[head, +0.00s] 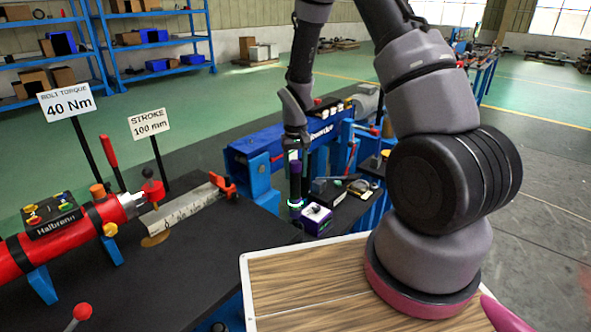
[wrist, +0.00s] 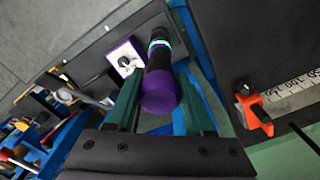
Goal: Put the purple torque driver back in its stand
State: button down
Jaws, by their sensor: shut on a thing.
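The purple torque driver (wrist: 160,92) has a purple end cap facing the wrist camera, a black body and a glowing green ring towards its far end. My gripper (wrist: 160,112) is shut on it, with a teal finger on each side. In the head view the driver (head: 295,182) hangs about upright below my gripper (head: 294,157). Its lower end is close beside a small white-faced box with purple edges (head: 317,213), which also shows in the wrist view (wrist: 125,58). I cannot tell whether this box belongs to the stand, or whether the driver's tip touches anything.
A dark bench (head: 200,265) at the left carries a red cylinder tool (head: 75,232), a steel ruler (head: 185,208) and signs. Blue frames and a blue beam (head: 270,143) stand behind the driver. Loose tools (head: 360,187) lie to its right.

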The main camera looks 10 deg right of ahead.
aim_at(296, 180)
jog(key=shift+f, duration=4.35)
jog(key=shift+c, duration=1)
grip_release()
jog(key=shift+r, duration=2.5)
jog(key=shift+r, duration=0.1)
